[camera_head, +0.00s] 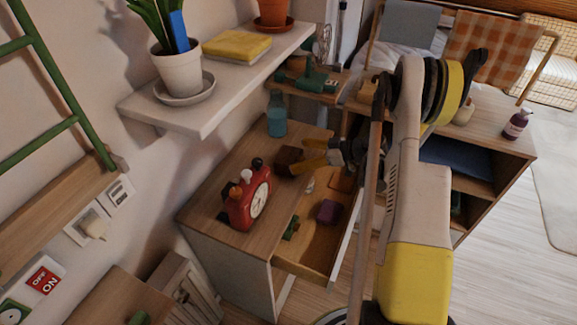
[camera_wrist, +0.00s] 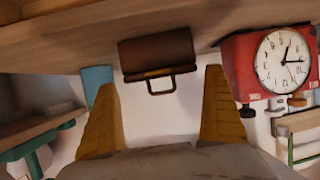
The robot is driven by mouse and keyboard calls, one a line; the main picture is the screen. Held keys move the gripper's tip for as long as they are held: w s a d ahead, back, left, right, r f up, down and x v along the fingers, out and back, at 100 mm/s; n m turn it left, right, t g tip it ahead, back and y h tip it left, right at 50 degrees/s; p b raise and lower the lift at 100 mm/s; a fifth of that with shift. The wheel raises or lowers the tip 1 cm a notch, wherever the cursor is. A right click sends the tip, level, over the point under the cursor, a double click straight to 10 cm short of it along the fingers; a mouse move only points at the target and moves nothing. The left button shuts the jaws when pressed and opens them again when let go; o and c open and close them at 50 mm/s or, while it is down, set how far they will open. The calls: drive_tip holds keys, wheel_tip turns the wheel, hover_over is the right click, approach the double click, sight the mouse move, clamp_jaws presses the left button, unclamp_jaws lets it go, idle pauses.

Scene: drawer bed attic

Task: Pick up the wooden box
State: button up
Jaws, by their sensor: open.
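A dark brown box (camera_head: 287,161), which looks like the wooden box, sits on the top of the wooden cabinet (camera_head: 222,178). In the wrist view, which looks upside down, the box (camera_wrist: 157,53) shows a small handle and lies ahead of my gripper (camera_wrist: 158,82). The two yellow fingers are spread wide, with the handle between their tips in the picture and nothing gripped. In the head view my gripper (camera_head: 306,156) is just right of the box. I cannot tell whether a finger touches it.
A red alarm clock (camera_head: 249,196) stands nearby, and a blue bottle (camera_head: 277,114) stands behind the box. An open drawer (camera_head: 316,240) below holds a purple item (camera_head: 327,211) and other small things. A white wall shelf (camera_head: 215,101) with a potted plant overhangs at upper left.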

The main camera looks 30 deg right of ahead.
sight(289, 155)
drive_tip(key=b+x, duration=0.1)
drive_tip(key=x, duration=0.3)
drive_tip(key=shift+a+b, duration=0.3)
drive_tip(key=shift+b, duration=0.05)
drive_tip(key=c, duration=1.2)
drive_tip(key=shift+o, duration=0.2)
drive_tip(key=shift+r, duration=0.1)
